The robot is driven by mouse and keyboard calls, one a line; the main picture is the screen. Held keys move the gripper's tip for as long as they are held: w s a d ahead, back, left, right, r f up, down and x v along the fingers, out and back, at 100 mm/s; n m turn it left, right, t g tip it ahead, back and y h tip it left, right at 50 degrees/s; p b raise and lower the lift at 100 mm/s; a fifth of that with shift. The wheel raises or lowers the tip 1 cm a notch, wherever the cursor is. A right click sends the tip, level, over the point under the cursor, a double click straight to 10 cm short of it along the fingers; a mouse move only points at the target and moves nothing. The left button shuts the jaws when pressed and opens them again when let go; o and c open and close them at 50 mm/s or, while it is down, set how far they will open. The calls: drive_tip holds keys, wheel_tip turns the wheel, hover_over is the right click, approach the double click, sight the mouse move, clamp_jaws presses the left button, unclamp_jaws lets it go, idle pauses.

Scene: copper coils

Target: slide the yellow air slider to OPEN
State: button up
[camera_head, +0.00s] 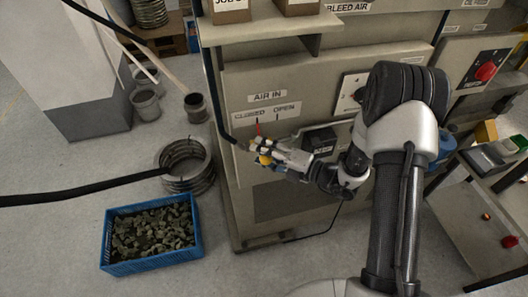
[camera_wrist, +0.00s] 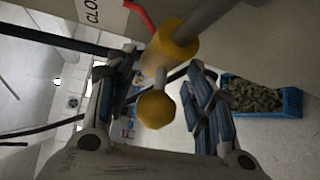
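The yellow air slider (camera_wrist: 178,42) shows in the wrist view as a yellow collar on a grey rod, with a round yellow knob (camera_wrist: 155,108) sticking out. In the head view a bit of its yellow (camera_head: 264,160) shows at my gripper (camera_head: 262,150), below the AIR IN sign (camera_head: 269,96) and nearer the CLOSED label (camera_head: 264,113) side. In the wrist view my gripper (camera_wrist: 155,72) has its fingers spread, one on each side of the knob. Gaps show between the knob and both fingers. My gripper hides part of the slider in the head view.
A black hose (camera_head: 80,189) runs in from the left toward the panel. A blue crate of dark chunks (camera_head: 107,243) and a coil (camera_head: 186,164) stand on the floor left of the cabinet (camera_head: 235,85). A dark box (camera_head: 319,139) sits right of my gripper.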

clamp_jaws()
idle(0.4)
drive_tip(key=w+d, duration=0.1)
drive_tip(key=d, duration=0.5)
drive_tip(key=shift+w, duration=0.35)
drive_tip(key=shift+d+f, duration=0.1)
drive_tip(key=shift+d, duration=0.05)
drive_tip(key=shift+c, duration=1.6)
unclamp_jaws()
drive_tip(key=o, duration=0.4)
drive_tip(key=shift+w+d, duration=0.1)
drive_tip(key=shift+d, duration=0.05)
